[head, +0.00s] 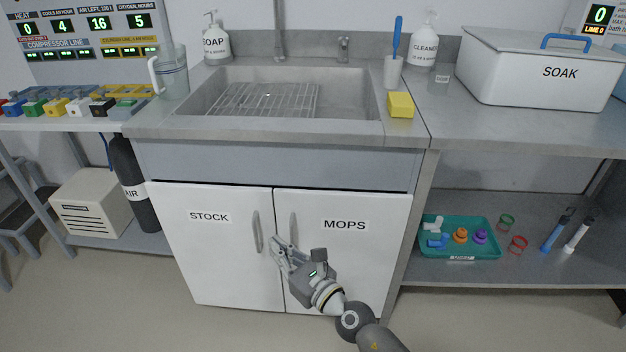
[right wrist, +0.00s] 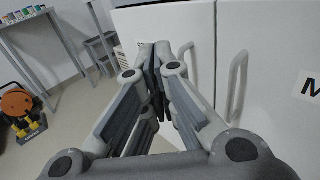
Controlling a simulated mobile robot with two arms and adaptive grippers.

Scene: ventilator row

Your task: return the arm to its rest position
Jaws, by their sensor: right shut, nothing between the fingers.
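My right gripper (head: 280,246) is in front of the white cabinet below the sink, close to the two door handles. Its fingers are shut with nothing between them; they also show closed together in the right wrist view (right wrist: 160,60). The left door (head: 210,245) is labelled STOCK and the right door (head: 345,255) is labelled MOPS. Both doors look closed. Whether the fingertips touch a handle (head: 257,232) cannot be told. My left gripper is out of view.
Above are the sink (head: 190,112), a yellow sponge (head: 401,105) and the SOAK box (head: 540,75). A teal tray (head: 430,253) lies on the lower right shelf (head: 535,272). An AIR cylinder (head: 133,185) stands at left. The floor before the cabinet is clear.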

